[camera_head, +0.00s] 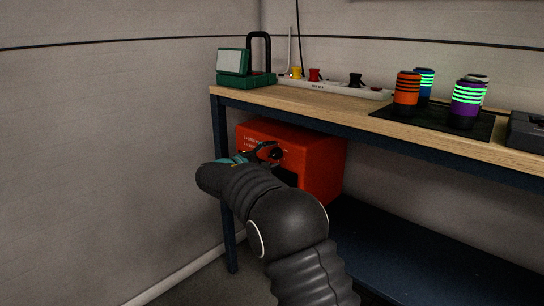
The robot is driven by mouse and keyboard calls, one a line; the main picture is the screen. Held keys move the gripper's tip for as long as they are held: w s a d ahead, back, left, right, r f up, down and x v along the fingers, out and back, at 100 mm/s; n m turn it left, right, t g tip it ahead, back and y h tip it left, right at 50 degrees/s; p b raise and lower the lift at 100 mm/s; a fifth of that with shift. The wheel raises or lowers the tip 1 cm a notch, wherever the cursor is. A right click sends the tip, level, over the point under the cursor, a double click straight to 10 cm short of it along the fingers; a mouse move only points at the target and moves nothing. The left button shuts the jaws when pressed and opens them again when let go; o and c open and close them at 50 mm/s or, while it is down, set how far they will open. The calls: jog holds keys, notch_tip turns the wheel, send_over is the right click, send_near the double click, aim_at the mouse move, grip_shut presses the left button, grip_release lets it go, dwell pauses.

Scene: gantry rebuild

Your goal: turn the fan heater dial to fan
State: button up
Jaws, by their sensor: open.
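The red-orange fan heater (318,163) stands beneath the wooden bench top, at its left end. My gripper (276,152) is at the heater's front face, in front of its upper part. It is open. A dark round shape, which may be the dial, shows beside the fingertips; I cannot make out its setting or whether the fingers touch it. My dark arm covers much of the heater's lower front.
The bench top (300,100) lies just above the heater, with a navy leg (229,237) on the left. It carries a green work lamp (234,63), a white power strip (330,86), and several coloured cylinders on a black mat (426,122). A dark lower shelf (400,245) is mostly clear.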

jog(key=v, duration=1.1)
jog(key=shift+s+a, duration=0.2)
jog(key=shift+s, duration=0.1)
notch_tip(320, 180, down, 10)
jog(key=s+g+y, duration=0.2)
jog(key=s+g, duration=0.1)
jog(key=s+d+f+g+y, duration=0.2)
jog(key=s+d+f+g, duration=0.2)
jog(key=s+d, duration=0.25)
jog(key=s+d+r+m+y, duration=0.3)
jog(key=s+d+m, duration=0.4)
jog(key=s+d, duration=0.5)
jog(key=s+d+r+m+y, duration=0.4)
jog(key=s+d, duration=0.8)
jog(key=s, duration=0.7)
jog(key=m, duration=0.2)
jog(key=shift+r+m+g, duration=0.4)
